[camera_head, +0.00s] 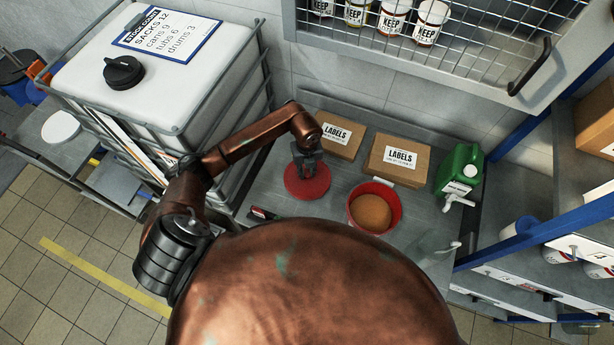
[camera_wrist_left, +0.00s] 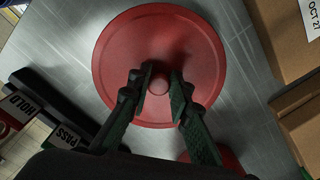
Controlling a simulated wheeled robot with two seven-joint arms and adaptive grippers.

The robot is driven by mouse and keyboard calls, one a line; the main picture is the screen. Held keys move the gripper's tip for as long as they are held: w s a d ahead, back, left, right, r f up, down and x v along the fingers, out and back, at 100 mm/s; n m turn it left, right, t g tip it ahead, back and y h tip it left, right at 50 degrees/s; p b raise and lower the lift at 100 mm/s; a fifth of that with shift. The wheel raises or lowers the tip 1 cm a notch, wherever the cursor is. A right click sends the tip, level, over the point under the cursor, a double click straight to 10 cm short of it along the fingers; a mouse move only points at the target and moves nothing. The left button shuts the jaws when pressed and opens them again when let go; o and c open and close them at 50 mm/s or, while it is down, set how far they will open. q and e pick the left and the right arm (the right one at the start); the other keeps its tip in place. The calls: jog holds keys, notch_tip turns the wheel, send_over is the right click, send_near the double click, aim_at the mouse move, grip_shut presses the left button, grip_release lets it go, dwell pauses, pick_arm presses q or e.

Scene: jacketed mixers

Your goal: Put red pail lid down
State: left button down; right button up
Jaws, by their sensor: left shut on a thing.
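The red pail lid (camera_head: 308,187) is a round disc with a small knob in its middle, lying level at or just over the grey bench; I cannot tell whether it touches. My left gripper (camera_head: 306,168) is above it, shut on its knob. In the left wrist view the lid (camera_wrist_left: 120,60) fills the upper middle, with the fingertips (camera_wrist_left: 160,82) on both sides of the knob. The red pail (camera_head: 351,214) stands open to the right of the lid, with orange-brown contents (camera_head: 371,212). My right gripper does not show.
Two cardboard LABELS boxes (camera_head: 401,172) stand behind the lid and pail. A green canister (camera_head: 459,171) is at the right, a clear bottle (camera_head: 430,247) in front of it. A dark holder with HOLD and PASS tags (camera_wrist_left: 65,135) lies left of the lid. A caged white tank (camera_head: 150,85) stands left.

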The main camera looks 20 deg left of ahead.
aim_at(307, 173)
pick_arm(q)
notch_tip(307, 173, down, 2)
jog(key=shift+f+b, duration=0.2)
jog(key=shift+b, duration=0.3)
jog(key=shift+r, duration=0.15)
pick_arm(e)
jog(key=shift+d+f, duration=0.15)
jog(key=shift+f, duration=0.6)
pick_arm(q)
jog(key=c, duration=1.8)
grip_release()
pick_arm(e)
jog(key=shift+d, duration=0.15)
pick_arm(q)
jog(key=shift+o, duration=0.2)
notch_tip(307, 173, up, 12)
jog(key=p, duration=0.8)
jog(key=shift+p, duration=0.35)
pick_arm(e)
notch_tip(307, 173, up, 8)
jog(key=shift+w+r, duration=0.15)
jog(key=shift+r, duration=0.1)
